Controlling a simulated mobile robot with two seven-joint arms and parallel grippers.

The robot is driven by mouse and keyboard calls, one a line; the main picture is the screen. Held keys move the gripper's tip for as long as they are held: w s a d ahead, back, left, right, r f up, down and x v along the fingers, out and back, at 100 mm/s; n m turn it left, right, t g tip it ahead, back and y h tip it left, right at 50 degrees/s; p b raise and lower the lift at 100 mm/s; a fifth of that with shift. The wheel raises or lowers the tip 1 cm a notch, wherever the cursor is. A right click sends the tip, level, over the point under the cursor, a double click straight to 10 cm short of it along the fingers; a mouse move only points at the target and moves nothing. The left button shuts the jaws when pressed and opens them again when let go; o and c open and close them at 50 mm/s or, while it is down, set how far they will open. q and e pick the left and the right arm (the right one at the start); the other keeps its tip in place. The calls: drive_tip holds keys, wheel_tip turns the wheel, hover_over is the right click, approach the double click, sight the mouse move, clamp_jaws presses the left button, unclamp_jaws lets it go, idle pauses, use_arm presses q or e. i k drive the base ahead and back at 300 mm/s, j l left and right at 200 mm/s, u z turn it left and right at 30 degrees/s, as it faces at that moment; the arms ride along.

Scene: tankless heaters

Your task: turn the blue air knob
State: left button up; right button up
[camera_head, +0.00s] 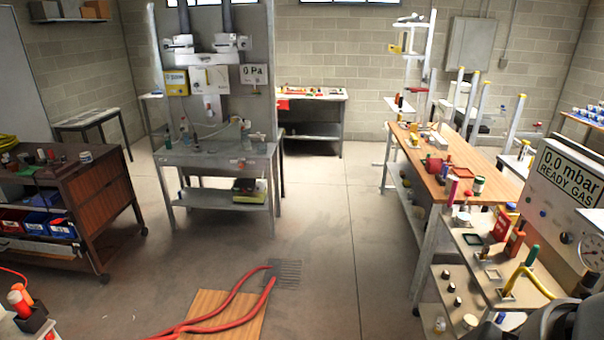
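I cannot make out a blue air knob for certain. A small blue item (511,206) shows at the left edge of the white gauge panel (569,190) on the right, too small to identify. The panel reads "0.0 mbar READY GAS" and carries a round dial at its right edge. Neither gripper shows. A dark grey rounded part at the bottom right corner looks like part of my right arm, and it covers the lower front of the bench there.
A bench with a yellow-handled valve (526,281) stands before the panel. A wooden-topped workbench (446,166) runs behind it. Red hoses (228,318) lie on a board on the floor. A brown cart (112,205) stands left.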

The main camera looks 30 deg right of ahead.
sight(511, 206)
drive_tip(key=z, duration=2.4)
drive_tip(key=u, duration=0.1)
drive_tip(key=i, duration=4.6)
drive_tip(key=i+u, duration=0.1)
drive_tip(key=i, duration=0.5)
drive_tip(key=i+l+u, duration=0.1)
drive_tip(key=i, duration=0.45)
drive_tip(key=i+l, duration=0.1)
drive_tip(key=i, duration=0.5)
drive_tip(key=i+l+u, duration=0.15)
drive_tip(key=i, duration=0.45)
drive_tip(key=i+u, duration=0.15)
drive_tip(key=u, duration=4.75)
